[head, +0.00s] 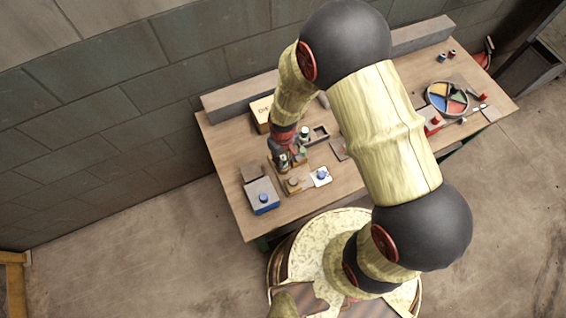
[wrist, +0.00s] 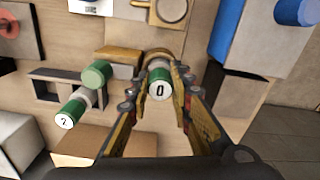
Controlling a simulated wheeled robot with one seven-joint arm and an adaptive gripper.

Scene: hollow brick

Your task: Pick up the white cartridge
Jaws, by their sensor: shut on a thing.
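My gripper (wrist: 160,82) is shut on a white cartridge (wrist: 160,91) with a green band and a "0" on its white end face. The fingers close on both sides of it. In the head view my gripper (head: 284,160) is low over the left part of the table, and the cartridge is too small there to make out clearly. A tan holder (wrist: 160,53) lies just beyond the cartridge in the wrist view. I cannot tell whether they touch. A second white and green cartridge, marked "2" (wrist: 65,121), stands to the left.
A blue box with a blue knob (head: 262,197) sits at the table's (head: 232,148) front left. A white block with a blue knob (head: 321,176) is right of my gripper. A dark tray (wrist: 60,88) is near the second cartridge. A round coloured tray (head: 447,97) is far right.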

